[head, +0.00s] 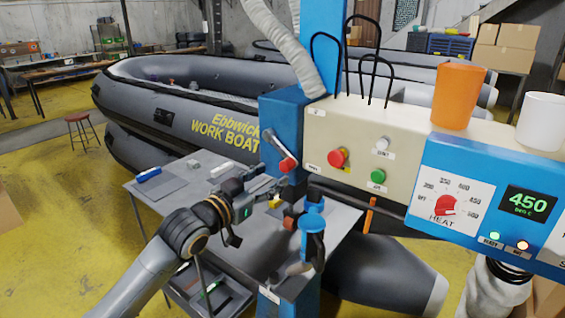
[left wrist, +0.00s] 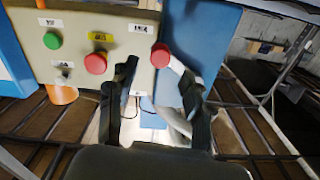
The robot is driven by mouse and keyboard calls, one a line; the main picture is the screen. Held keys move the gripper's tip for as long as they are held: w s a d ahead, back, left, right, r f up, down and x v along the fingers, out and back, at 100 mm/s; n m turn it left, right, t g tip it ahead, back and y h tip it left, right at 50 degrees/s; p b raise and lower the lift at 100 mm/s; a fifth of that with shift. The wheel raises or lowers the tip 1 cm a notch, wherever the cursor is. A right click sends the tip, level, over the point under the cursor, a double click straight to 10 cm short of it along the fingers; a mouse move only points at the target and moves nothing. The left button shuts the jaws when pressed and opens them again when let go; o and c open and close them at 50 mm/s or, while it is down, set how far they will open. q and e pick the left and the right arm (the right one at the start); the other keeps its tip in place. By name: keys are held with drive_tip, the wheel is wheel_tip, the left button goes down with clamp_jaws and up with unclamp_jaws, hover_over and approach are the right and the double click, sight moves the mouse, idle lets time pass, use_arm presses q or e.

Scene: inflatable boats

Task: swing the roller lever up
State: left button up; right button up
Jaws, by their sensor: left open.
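The roller lever (head: 277,147) is a short grey arm on the blue column, slanting down to a red knob (head: 287,164) at its end. In the left wrist view, which appears upside down, the red knob (left wrist: 160,55) shows between and just beyond my fingertips. My left gripper (head: 272,178) is open, just left of and slightly below the knob in the head view. Its two dark fingers (left wrist: 160,80) stand apart with nothing held between them. I cannot tell whether a finger touches the knob. My right gripper is not in view.
Right of the lever, the beige panel (head: 375,118) carries a red stop button (head: 337,158) and a green button (head: 377,176). A blue heat control box (head: 480,170) is farther right. Grey boats stand behind.

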sight(283, 167)
use_arm(q)
drive_tip(key=shift+p+x, duration=0.65)
drive_tip(key=shift+x, duration=2.15)
clamp_jaws()
